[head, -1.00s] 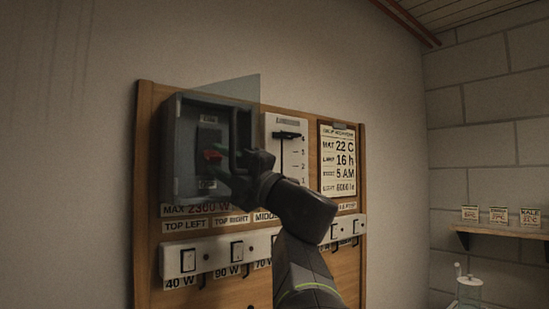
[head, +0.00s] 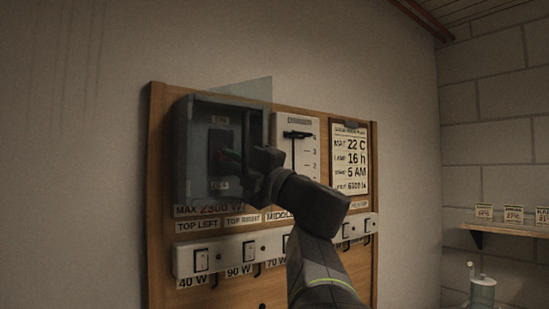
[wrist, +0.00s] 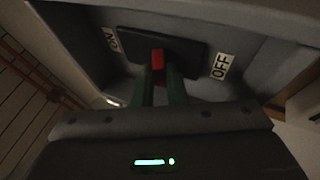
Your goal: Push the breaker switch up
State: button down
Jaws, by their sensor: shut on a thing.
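The breaker box (head: 186,150) is a grey open-fronted box at the upper left of the wooden board. Inside it is a dark switch plate (head: 216,147), with a pale ON label (head: 220,119) above and an OFF label (head: 220,184) below. In the wrist view the red switch lever (wrist: 158,58) stands out from the plate between the ON label (wrist: 111,40) and the OFF label (wrist: 221,66). My gripper (wrist: 161,82) is shut on the lever, its green fingers on either side. In the head view my gripper (head: 233,156) reaches in from the right and mostly hides the lever.
A slider panel (head: 296,150) and a notice card (head: 350,155) are to the right. A strip of rocker switches (head: 215,255) runs below. A shelf (head: 510,232) is at far right.

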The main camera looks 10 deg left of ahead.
jog(key=shift+r+m+g+h+p, duration=0.45)
jog(key=shift+r+m+h+p, duration=0.25)
jog(key=shift+h+p, duration=0.9)
jog(key=shift+r+m+g+h+p, duration=0.5)
jog(key=shift+r+m+h+p, duration=0.2)
jog(key=shift+h+p, duration=0.95)
jog(key=shift+r+m+g+h+p, duration=0.45)
jog(key=shift+r+m+h+p, duration=0.2)
jog(key=shift+h+p, duration=0.95)
jog(key=c, duration=1.5)
grip_release()
jog(key=shift+a, duration=0.1)
jog(key=shift+o, duration=0.2)
jog(key=shift+y, duration=0.25)
jog(key=v, duration=1.4)
jog(key=shift+w, duration=0.15)
